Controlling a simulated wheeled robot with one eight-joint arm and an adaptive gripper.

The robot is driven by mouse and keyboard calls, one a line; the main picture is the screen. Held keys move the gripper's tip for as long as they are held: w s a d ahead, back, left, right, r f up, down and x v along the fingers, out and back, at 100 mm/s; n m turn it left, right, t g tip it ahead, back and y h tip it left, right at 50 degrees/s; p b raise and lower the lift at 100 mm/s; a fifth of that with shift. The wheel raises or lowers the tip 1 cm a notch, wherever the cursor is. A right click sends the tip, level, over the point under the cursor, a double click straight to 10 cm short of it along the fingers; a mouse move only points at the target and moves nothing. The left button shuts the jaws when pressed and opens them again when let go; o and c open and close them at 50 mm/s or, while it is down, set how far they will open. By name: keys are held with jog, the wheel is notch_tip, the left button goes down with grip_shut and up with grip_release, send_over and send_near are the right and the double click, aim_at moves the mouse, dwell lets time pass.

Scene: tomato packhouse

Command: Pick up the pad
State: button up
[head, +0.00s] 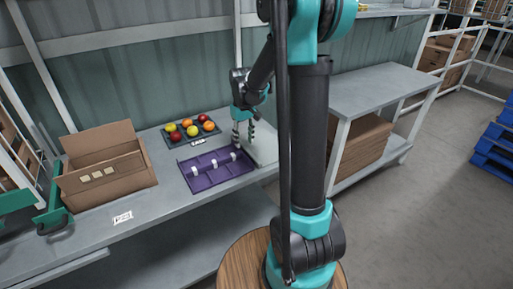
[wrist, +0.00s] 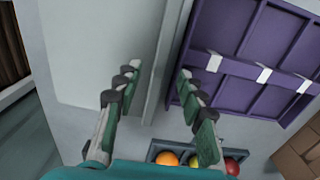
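A pale grey flat slab (head: 262,146) lies on the bench at the right of the purple tray. It looks like the pad, but I cannot be sure. In the wrist view the slab (wrist: 100,45) fills the upper left, and its long edge runs between my fingers. My gripper (head: 243,131) points down over the slab's left side, near the tray. In the wrist view my gripper (wrist: 160,85) is open, its fingers well apart with nothing held between them. I cannot tell how high the fingertips are above the slab.
The purple divided tray (head: 218,183) with white clips is close at the left. Behind it stands a dark tray (head: 169,139) of coloured fruit. An open cardboard box (head: 108,185) and a white label card (head: 122,217) are further left. A second bench (head: 370,90) stands right.

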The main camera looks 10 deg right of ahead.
jog(key=shift+f, duration=1.25)
jog(key=shift+c, duration=0.4)
grip_shut()
jog(key=shift+r, duration=0.15)
